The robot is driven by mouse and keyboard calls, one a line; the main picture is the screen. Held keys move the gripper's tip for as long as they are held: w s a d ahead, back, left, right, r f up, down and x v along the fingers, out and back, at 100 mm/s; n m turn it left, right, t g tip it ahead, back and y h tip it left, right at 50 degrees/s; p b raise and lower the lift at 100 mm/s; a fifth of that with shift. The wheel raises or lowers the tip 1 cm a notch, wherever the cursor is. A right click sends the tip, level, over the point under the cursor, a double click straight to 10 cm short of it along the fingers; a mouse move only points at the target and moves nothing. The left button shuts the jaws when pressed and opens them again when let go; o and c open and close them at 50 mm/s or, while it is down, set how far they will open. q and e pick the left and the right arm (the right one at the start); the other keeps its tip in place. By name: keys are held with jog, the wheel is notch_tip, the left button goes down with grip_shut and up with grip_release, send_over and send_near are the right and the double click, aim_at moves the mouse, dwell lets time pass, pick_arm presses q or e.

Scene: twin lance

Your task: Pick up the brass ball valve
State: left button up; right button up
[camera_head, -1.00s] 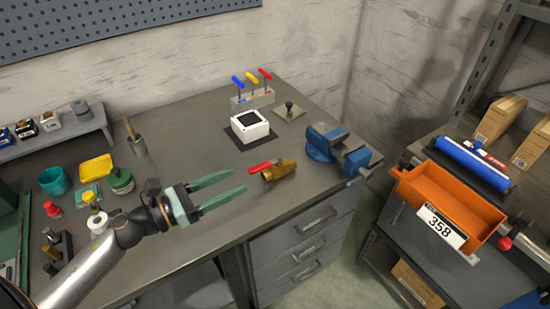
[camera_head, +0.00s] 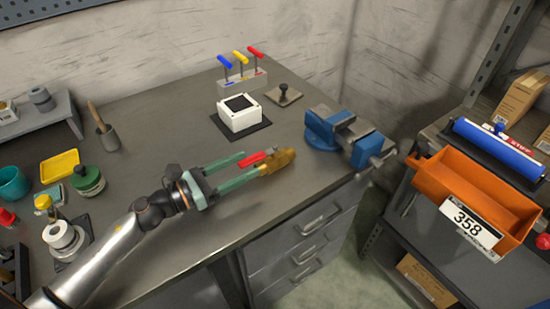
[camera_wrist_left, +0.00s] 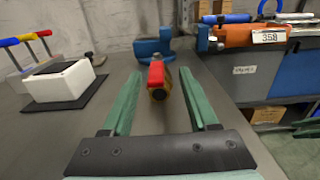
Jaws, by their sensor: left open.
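The brass ball valve (camera_head: 277,162) with its red lever lies on the grey workbench near its front edge. My left gripper (camera_head: 250,166) is open, with its green fingers reaching to the valve. The left gripper (camera_wrist_left: 163,100) shows there with gaps on both sides of the valve, and I see no clear contact. The right gripper is not in view.
A blue vise (camera_head: 335,133) is fixed to the bench right of the valve. A white box (camera_head: 240,117) on a dark mat and a rack of coloured-handled tools (camera_head: 243,82) stand behind. An orange bin (camera_head: 470,190) labelled 358 is on the right shelf.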

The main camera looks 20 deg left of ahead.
aim_at(265, 153)
pick_arm(q)
jog(key=shift+x, duration=1)
jog(key=shift+p+x, duration=0.85)
jog(key=shift+x, duration=1.8)
jog(key=shift+a, duration=0.25)
grip_shut()
jog(key=shift+w+r, duration=0.1)
